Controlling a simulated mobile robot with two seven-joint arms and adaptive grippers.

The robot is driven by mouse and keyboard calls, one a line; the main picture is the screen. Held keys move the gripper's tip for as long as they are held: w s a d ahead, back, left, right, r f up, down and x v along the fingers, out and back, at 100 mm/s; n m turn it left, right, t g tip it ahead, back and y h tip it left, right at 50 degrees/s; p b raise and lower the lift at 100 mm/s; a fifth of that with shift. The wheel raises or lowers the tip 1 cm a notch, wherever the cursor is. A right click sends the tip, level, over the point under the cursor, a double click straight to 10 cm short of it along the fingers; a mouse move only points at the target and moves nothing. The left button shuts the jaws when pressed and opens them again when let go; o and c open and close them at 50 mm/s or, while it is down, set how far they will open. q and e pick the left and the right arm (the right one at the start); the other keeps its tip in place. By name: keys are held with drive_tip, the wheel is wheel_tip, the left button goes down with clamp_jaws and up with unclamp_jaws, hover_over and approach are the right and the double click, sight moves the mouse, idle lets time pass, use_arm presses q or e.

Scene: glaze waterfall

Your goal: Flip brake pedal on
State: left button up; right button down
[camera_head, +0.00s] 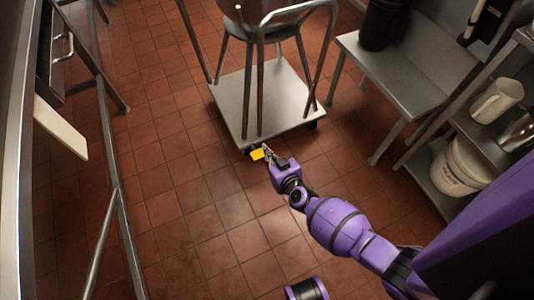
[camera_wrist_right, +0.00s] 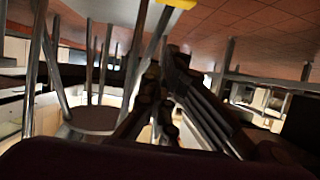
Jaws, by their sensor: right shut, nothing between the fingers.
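The brake pedal (camera_head: 257,154) is a small yellow tab low at the front edge of the grey wheeled cart (camera_head: 235,100). My right gripper (camera_head: 268,150) reaches in from the lower right and is right beside the pedal. Its fingers are shut with nothing between them. I cannot tell whether they touch the pedal. In the right wrist view the yellow pedal (camera_wrist_right: 180,3) shows at the top edge, just beyond the dark fingers (camera_wrist_right: 165,75). My left gripper is not in view.
A metal stand with bent tubular legs (camera_head: 260,85) stands on the cart. A steel bench (camera_head: 400,75) and shelves with a white bucket (camera_head: 460,168) are at the right. A metal frame (camera_head: 115,180) runs along the left. The tiled floor (camera_head: 190,215) before the cart is clear.

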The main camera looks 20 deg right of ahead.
drive_tip(key=b, duration=0.4)
hover_over(261, 156)
wheel_tip(261, 156, down, 4)
drive_tip(key=shift+d+r, duration=0.15)
wheel_tip(261, 156, down, 3)
drive_tip(key=shift+w+b, duration=0.1)
drive_tip(key=shift+b, duration=1.05)
drive_tip(key=shift+f+b, duration=0.4)
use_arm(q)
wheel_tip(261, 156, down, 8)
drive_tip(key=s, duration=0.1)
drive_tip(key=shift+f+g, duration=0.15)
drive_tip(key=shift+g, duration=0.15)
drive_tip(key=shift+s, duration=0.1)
